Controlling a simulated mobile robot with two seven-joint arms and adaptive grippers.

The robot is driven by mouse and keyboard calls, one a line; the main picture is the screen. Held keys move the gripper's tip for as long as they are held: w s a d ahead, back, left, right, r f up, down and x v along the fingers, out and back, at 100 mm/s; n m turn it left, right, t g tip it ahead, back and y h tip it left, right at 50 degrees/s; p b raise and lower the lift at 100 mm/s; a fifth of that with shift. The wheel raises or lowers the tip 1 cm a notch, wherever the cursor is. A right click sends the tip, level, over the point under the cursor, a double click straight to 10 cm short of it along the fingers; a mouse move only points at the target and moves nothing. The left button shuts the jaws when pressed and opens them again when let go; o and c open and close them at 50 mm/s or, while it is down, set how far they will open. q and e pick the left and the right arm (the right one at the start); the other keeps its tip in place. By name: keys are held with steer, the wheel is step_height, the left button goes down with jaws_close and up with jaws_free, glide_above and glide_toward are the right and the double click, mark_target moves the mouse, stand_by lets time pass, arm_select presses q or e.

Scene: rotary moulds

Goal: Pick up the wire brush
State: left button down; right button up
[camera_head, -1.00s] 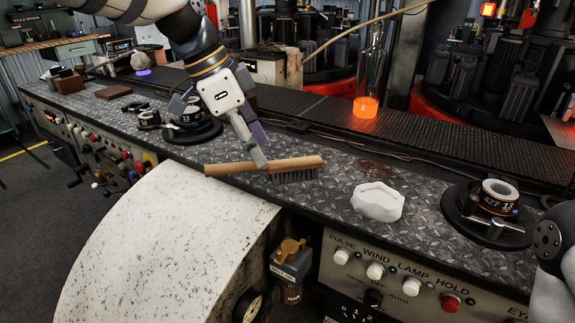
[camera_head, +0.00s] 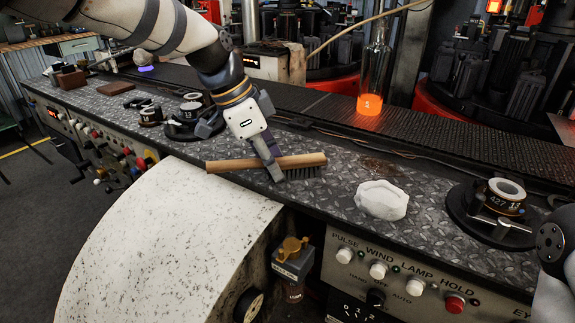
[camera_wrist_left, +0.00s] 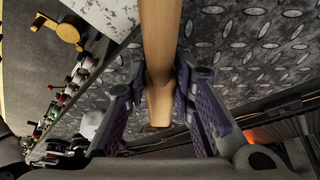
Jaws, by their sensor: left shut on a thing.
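The wire brush (camera_head: 302,161) has a long wooden handle and dark bristles at its right end. It lies near the front edge of the diamond-plate counter, bristles down, the handle running left. My left gripper (camera_head: 276,168) reaches down over its middle and is shut on it. In the left wrist view, the wooden handle (camera_wrist_left: 158,60) passes between the purple-padded fingers of my left gripper (camera_wrist_left: 160,100). Whether the brush is clear of the counter is hard to tell. My right gripper is not in view; only part of my right arm shows at the right edge.
A white faceted dish (camera_head: 381,200) stands right of the brush. A round mould (camera_head: 497,203) with a numbered ring is further right. Another mould (camera_head: 192,115) is left behind the gripper. A glowing bottle (camera_head: 371,85) stands on the conveyor (camera_head: 330,110) behind. Switches line the front panel.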

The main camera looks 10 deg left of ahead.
arm_select(q)
steer(key=shift+r, duration=0.1)
step_height(320, 180, up, 2)
steer(key=shift+w+r, duration=0.15)
steer(key=shift+r, duration=0.05)
steer(key=s+d+r+p, duration=0.1)
steer(key=s+d+r, duration=0.2)
steer(key=s+r, duration=0.7)
steer(key=s, duration=0.4)
steer(key=shift+r, duration=0.2)
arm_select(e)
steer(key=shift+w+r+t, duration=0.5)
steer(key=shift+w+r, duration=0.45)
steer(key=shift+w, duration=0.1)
arm_select(q)
steer(key=shift+d, duration=0.1)
